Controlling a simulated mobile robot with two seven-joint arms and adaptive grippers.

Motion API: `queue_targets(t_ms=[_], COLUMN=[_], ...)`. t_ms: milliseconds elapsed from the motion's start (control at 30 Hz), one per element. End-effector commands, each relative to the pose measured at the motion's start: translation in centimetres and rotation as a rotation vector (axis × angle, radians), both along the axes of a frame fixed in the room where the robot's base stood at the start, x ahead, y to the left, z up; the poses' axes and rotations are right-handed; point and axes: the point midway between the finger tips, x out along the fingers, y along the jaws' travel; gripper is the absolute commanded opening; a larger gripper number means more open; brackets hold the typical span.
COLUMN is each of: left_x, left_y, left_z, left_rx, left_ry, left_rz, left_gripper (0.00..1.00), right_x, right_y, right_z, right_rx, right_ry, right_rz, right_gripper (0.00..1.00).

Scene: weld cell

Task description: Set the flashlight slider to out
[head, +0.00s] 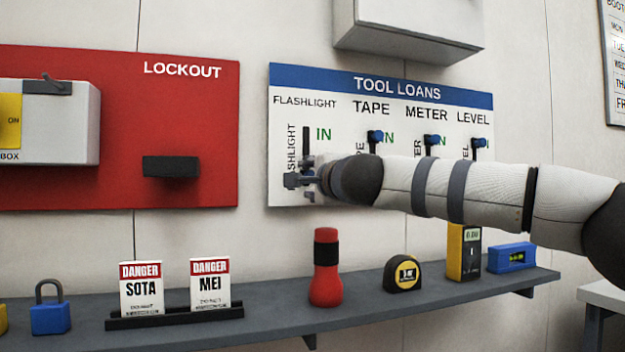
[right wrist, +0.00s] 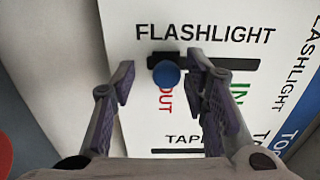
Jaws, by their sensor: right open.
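The flashlight slider's round blue knob (right wrist: 167,74) sits in the right wrist view at the OUT end of its dark slot, beside the red OUT lettering. The slot (head: 306,141) runs vertically in the head view on the tool loans board (head: 283,101), with green IN by its upper part. My right gripper (head: 303,181) is at the slot's lower part and hides the knob there. In the right wrist view, my right gripper (right wrist: 168,82) is open, one finger on each side of the knob, with gaps visible. My left gripper is not in view.
The tape (head: 375,136), meter (head: 431,140) and level (head: 479,143) sliders stand high, near IN where readable. Below, a shelf (head: 270,329) holds a red flashlight (head: 326,275), tape measure (head: 403,274), meter and level. A red lockout board (head: 120,185) is left.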

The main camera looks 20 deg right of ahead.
Motion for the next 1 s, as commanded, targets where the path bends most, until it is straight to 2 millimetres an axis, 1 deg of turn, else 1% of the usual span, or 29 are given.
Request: queue_targets(t_ms=[67,167,267,400,500,600,733,1000], left_x=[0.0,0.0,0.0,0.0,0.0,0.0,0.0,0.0], left_y=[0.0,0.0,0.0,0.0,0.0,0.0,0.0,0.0], left_z=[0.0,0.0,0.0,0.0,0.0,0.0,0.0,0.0], left_rx=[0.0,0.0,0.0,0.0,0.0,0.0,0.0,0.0], left_ry=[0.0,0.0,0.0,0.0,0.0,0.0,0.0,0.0], left_rz=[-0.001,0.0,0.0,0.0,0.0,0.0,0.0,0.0], left_gripper=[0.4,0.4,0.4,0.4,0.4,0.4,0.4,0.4], right_x=[-0.1,-1.1,-3.3,-7.0,-9.4,-11.0,-11.9,-12.0], right_y=[0.0,-0.1,-0.2,-0.3,-0.4,-0.4,-0.5,-0.4], right_z=[0.1,0.2,0.2,0.2,0.1,0.1,0.0,0.0], right_rx=[0.0,-0.001,0.0,0.0,0.0,0.001,0.001,0.0], right_ry=[-0.001,-0.001,-0.003,-0.003,-0.002,-0.002,0.0,0.0], right_rz=[0.0,0.0,0.002,0.001,0.001,0.0,0.0,-0.001], right_gripper=[0.41,0.41,0.41,0.41,0.41,0.41,0.41,0.41])
